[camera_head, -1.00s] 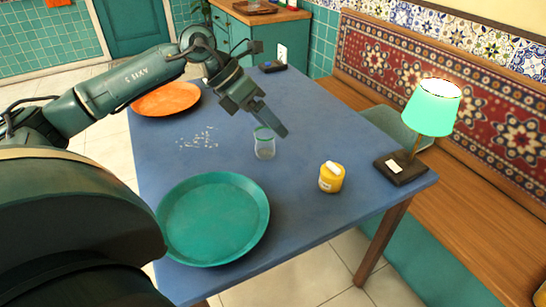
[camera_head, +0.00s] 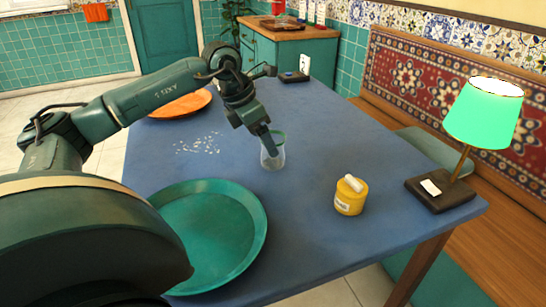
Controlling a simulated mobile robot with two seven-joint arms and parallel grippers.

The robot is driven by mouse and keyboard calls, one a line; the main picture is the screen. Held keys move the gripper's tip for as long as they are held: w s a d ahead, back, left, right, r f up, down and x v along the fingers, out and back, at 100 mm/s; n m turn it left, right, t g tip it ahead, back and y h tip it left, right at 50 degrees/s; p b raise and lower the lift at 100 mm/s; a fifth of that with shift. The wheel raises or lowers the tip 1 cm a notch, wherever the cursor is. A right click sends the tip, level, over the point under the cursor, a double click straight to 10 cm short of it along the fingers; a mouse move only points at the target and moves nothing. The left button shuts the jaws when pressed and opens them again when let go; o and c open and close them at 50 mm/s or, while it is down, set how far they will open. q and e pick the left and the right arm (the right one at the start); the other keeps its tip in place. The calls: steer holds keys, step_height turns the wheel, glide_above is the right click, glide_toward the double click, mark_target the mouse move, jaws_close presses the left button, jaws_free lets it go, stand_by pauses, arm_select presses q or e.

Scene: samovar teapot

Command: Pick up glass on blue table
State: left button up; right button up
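The glass (camera_head: 273,155) is small and clear with a green rim. It stands upright on the blue table (camera_head: 310,130), near the middle. My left gripper (camera_head: 268,145) points down at the glass, with its fingertips at the rim. One finger overlaps the glass in the picture; the other finger is hidden, so I cannot tell whether they are apart or whether they touch the glass. My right gripper is not in view.
A green tray (camera_head: 215,235) lies in front, left of the glass. A yellow jar (camera_head: 350,196) and a lit lamp (camera_head: 484,112) stand to the right. An orange plate (camera_head: 182,104) and white crumbs (camera_head: 199,145) lie behind left. A dark box (camera_head: 294,77) is at the far edge.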

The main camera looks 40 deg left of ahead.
arm_select(q)
steer(key=x, duration=0.2)
steer(key=b+x, duration=0.1)
steer(key=x, duration=0.2)
steer(key=shift+w+d+f, duration=0.25)
steer(key=shift+d+f, duration=0.05)
steer(key=shift+d, duration=0.05)
steer(key=shift+r, duration=0.1)
steer(key=c, duration=1.1)
